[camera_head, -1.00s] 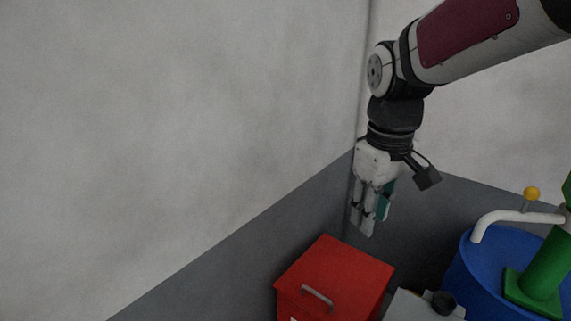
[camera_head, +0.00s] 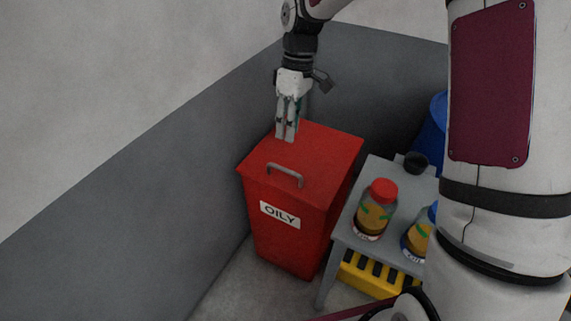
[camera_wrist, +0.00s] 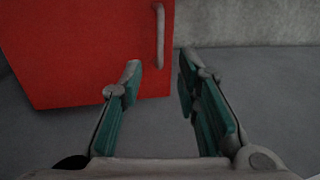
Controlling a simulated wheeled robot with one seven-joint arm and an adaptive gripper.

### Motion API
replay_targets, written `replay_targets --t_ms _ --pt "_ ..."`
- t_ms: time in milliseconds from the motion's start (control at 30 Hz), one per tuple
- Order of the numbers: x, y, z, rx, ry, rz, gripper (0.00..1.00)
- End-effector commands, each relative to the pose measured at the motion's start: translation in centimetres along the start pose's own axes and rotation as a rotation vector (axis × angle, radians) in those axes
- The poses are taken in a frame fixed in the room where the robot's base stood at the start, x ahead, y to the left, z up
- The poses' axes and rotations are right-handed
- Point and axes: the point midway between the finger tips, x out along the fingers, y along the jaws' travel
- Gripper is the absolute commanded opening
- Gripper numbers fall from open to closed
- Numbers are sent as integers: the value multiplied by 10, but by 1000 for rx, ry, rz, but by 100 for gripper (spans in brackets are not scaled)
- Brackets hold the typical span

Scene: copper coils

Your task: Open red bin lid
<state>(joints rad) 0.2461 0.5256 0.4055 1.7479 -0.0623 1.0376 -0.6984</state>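The red bin (camera_head: 290,230) stands by the grey lower wall with a white label reading "OILY". Its red lid (camera_head: 325,150) is shut and carries a grey bar handle (camera_head: 285,174) near its front edge. My gripper (camera_head: 287,138) points down and appears over the lid, behind the handle in the picture. In the wrist view, the fingers (camera_wrist: 160,70) are apart with nothing between them. The red lid (camera_wrist: 75,50) fills the upper left there, and the handle (camera_wrist: 160,36) shows just beyond the fingertips, apart from them.
A grey table (camera_head: 344,230) stands close to the bin's right side. It holds a jar with a red cap (camera_head: 375,210), another jar (camera_head: 418,236) and a black object (camera_head: 415,162). A blue barrel (camera_head: 431,135) is behind. My arm covers the right side.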

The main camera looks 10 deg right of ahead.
Motion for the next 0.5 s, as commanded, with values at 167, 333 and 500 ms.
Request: replay_targets --t_ms 167,333,500 --pt "40 0 0 1 -2 -3 30" --pt "72 0 0 0 -2 -3 30" --pt "95 0 0 1 -1 -1 30"
